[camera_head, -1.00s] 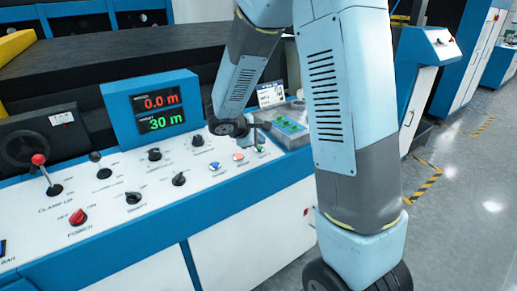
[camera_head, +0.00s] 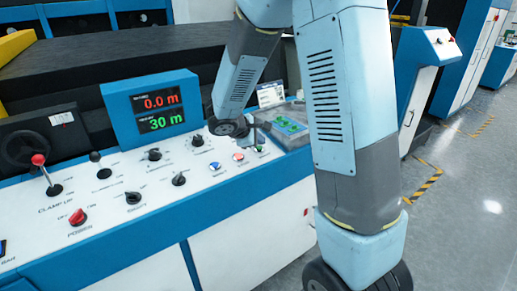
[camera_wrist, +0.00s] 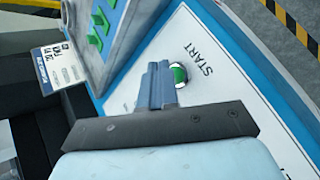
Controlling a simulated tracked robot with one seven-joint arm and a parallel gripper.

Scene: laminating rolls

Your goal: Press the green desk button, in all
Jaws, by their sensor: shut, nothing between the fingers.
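The green desk button (camera_head: 260,149) sits at the right end of a row of buttons on the white desk panel. In the wrist view the green button (camera_wrist: 178,75) has a pale ring and lies beside the printed word START. My gripper (camera_wrist: 158,68) is shut and empty, with its fingertips just left of the button in that view. In the head view my gripper (camera_head: 257,136) is at the button's far side, close to it. I cannot tell whether the fingers touch the button or the panel.
A red-topped button (camera_head: 238,157) and a blue button (camera_head: 215,166) stand left of the green one. Black knobs (camera_head: 179,179), a red power knob (camera_head: 77,217) and a lever (camera_head: 44,172) rise from the panel. A display (camera_head: 113,92) reads 0.0 m and 30 m.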

